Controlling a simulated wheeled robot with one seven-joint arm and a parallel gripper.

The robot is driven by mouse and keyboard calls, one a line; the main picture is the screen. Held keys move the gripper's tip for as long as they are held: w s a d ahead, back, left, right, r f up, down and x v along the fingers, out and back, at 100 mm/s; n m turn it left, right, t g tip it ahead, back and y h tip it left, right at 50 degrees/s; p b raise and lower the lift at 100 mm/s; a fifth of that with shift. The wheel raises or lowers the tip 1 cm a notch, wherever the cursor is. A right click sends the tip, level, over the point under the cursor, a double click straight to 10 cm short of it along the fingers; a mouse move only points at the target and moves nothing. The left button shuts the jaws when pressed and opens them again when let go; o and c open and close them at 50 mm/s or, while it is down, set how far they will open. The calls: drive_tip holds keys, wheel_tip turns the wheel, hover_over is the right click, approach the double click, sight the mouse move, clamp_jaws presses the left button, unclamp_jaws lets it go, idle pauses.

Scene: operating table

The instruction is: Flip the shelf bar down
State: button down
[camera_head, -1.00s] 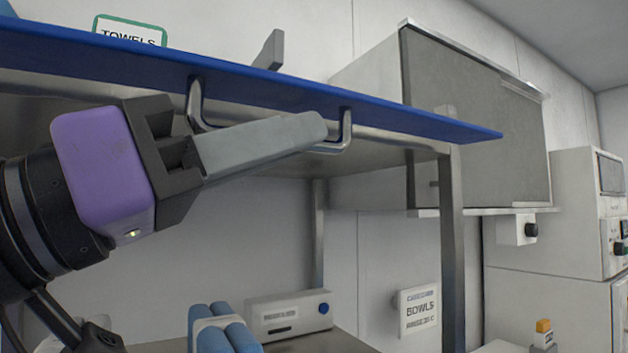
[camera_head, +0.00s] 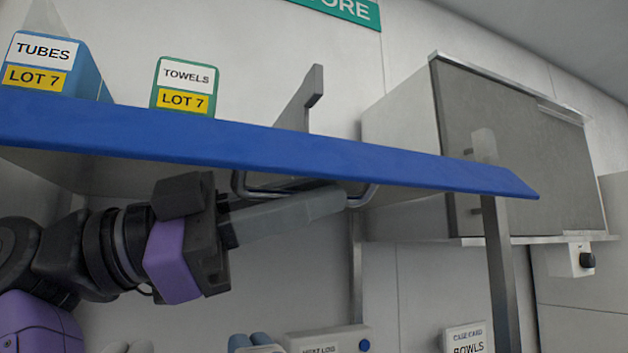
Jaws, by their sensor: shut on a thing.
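The shelf bar is a long blue board (camera_head: 270,151) along the front of the shelf, slanting down to the right. A bent metal handle (camera_head: 366,196) hangs under its lower edge. My gripper (camera_head: 328,204) reaches in from the left below the blue board, with its grey fingers lying along the handle. The fingers are shut on the handle and cover its middle part. The exact contact is hidden behind the fingers.
A tubes box (camera_head: 62,65) and a towels box (camera_head: 184,88) stand above the board at left. A grey bracket (camera_head: 300,100) rises behind it. A metal post (camera_head: 497,250) and a wall cabinet (camera_head: 525,150) are at right. A labelled device (camera_head: 325,341) is below.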

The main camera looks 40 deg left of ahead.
drive_tip(key=shift+w+a+m+g+p, duration=0.15)
drive_tip(key=shift+a+m+g+p, duration=0.3)
drive_tip(key=shift+m, duration=0.65)
drive_tip(key=c, duration=1.5)
unclamp_jaws()
